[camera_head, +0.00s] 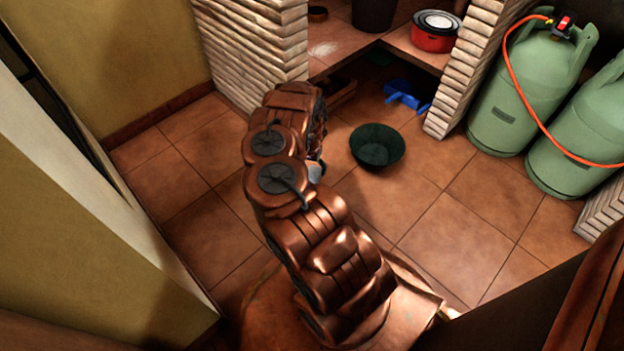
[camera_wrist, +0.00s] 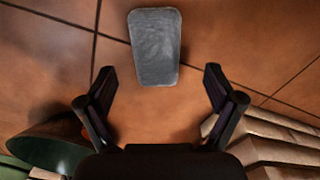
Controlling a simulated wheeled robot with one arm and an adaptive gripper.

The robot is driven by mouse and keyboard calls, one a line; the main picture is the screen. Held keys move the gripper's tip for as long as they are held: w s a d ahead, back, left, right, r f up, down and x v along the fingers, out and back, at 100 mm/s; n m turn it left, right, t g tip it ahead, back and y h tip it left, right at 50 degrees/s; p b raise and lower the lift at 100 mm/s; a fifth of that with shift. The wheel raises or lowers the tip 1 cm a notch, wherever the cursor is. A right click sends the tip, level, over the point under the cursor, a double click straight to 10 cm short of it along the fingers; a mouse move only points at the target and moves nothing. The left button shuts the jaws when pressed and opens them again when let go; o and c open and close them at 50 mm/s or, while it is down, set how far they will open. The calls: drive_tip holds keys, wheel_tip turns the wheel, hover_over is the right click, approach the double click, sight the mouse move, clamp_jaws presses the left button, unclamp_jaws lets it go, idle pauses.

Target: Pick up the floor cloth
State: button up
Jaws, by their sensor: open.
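The floor cloth, a grey flat piece with rounded corners, lies on the tiled floor (camera_wrist: 205,20) in the wrist view (camera_wrist: 155,45). In the head view a small light grey patch beside my arm (camera_head: 316,171) looks like part of it; the rest is hidden behind the arm. My gripper (camera_wrist: 159,73) is open and empty above the floor. The cloth shows between and beyond its fingertips, with no visible contact. In the head view my arm hides the gripper's fingers.
A dark green bowl (camera_head: 377,146) stands on the floor right of my arm. Brick pillars (camera_head: 262,50) flank a low shelf with a red pot (camera_head: 434,38). A blue dustpan-like object (camera_head: 405,95) lies behind. Green gas bottles (camera_head: 520,95) stand right. Tiles at front right are clear.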

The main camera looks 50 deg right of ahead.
sight(312, 175)
drive_tip(key=f+b, duration=0.1)
drive_tip(key=f, duration=0.1)
drive_tip(key=f+b, duration=0.1)
drive_tip(key=f, duration=0.1)
drive_tip(key=shift+s+d+f+b, duration=0.2)
drive_tip(key=shift+f+b, duration=0.15)
drive_tip(key=shift+b, duration=0.05)
drive_tip(key=shift+r, duration=0.1)
drive_tip(key=c, duration=1.2)
drive_tip(key=shift+r, duration=0.1)
drive_tip(key=r+p, duration=0.1)
drive_tip(key=r, duration=0.1)
drive_tip(key=r+p, duration=0.2)
drive_tip(key=shift+s, duration=0.4)
drive_tip(key=s+p, duration=0.2)
drive_tip(key=s, duration=0.3)
drive_tip(key=s+p, duration=0.1)
drive_tip(key=s, duration=0.4)
drive_tip(key=s+p, duration=0.2)
drive_tip(key=s, duration=0.3)
drive_tip(key=shift+s+d+r+p, duration=0.1)
drive_tip(key=shift+d+r+p, duration=0.2)
drive_tip(key=shift+r, duration=0.1)
